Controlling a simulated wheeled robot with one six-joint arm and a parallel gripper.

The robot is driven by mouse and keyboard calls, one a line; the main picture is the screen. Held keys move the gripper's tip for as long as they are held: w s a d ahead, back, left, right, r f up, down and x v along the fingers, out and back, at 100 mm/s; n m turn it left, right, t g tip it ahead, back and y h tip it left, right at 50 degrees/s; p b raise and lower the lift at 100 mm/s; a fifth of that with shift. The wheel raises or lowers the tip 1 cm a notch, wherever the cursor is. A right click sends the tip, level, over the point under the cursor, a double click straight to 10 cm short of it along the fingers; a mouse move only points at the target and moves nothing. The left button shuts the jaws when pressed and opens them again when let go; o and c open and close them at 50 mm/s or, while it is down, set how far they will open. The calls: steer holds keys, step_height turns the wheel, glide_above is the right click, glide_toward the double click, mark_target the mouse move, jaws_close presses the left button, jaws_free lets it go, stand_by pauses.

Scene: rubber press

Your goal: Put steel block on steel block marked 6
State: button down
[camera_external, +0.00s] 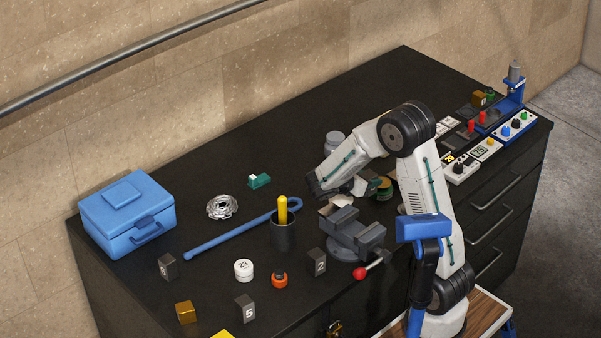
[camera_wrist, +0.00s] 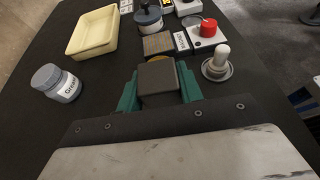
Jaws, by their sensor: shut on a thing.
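My gripper (camera_wrist: 159,90) has green fingers shut on a plain dark grey steel block (camera_wrist: 158,76), seen in the wrist view. In the external view the wrist is low over the middle of the table, behind the vise, and the held block is not clearly seen there. A dark block (camera_external: 168,266) stands at the left in front of the blue toolbox; its digit is small and looks like a 6. Another dark block marked 5 (camera_external: 245,309) stands near the front edge, and one marked 2 (camera_external: 317,262) stands left of the vise. My gripper is well to the right of all three.
A vise (camera_external: 352,234), a dark cup with a yellow handle (camera_external: 284,234), a blue bar (camera_external: 235,231) and a white piece marked 23 (camera_external: 243,269) lie between. A blue toolbox (camera_external: 127,214) stands far left. A jar (camera_wrist: 57,82) and cream tray (camera_wrist: 93,33) are near my gripper.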

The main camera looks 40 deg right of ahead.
steer(key=shift+s+a+r, duration=0.1)
steer(key=shift+s, duration=0.3)
steer(key=shift+r, duration=0.1)
